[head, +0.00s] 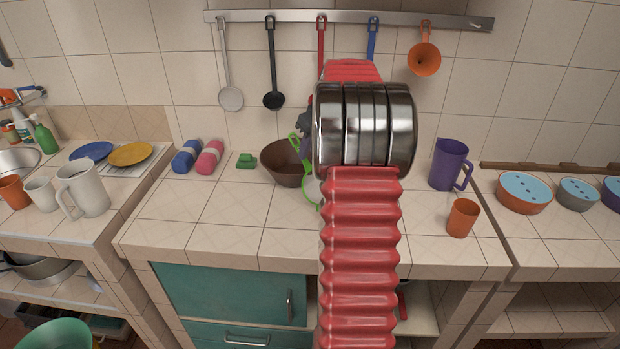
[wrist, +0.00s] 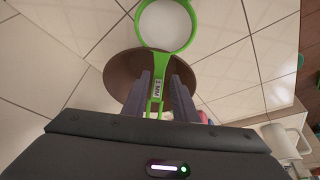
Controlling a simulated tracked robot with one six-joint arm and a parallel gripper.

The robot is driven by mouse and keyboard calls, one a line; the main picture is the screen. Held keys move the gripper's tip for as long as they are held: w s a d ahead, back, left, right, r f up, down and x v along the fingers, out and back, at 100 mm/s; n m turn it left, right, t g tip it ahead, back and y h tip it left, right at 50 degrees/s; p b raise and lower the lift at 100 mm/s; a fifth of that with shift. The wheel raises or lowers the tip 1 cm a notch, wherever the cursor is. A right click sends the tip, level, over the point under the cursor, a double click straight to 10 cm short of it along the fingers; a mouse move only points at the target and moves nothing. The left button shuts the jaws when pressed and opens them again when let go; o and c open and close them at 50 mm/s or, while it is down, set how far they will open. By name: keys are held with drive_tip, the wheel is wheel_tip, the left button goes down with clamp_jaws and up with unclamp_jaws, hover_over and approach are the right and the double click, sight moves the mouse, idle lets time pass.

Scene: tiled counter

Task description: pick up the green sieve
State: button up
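The green sieve (wrist: 187,27) has a round pale mesh and a flat handle with a small label. In the wrist view its handle runs down between the two fingers of my gripper (wrist: 159,82). The fingers look open, with a narrow gap on each side of the handle. In the head view the sieve (head: 311,191) is at the front right of the brown bowl, its handle slanting up over the bowl. My arm hides part of its ring. My gripper (head: 304,126) is mostly hidden behind my wrist. I cannot tell whether the sieve touches the bowl.
The brown bowl (head: 281,165) stands under the handle. A green block (head: 246,161) and blue and pink rolls (head: 198,156) are left of it. A purple jug (head: 449,165) and an orange cup (head: 462,218) stand right. Utensils hang from a wall rail (head: 290,17). The front left counter is clear.

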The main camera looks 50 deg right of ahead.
sight(308, 171)
drive_tip(key=shift+x, duration=2.7)
drive_tip(key=shift+x, duration=2.65)
drive_tip(key=shift+s, duration=0.15)
clamp_jaws()
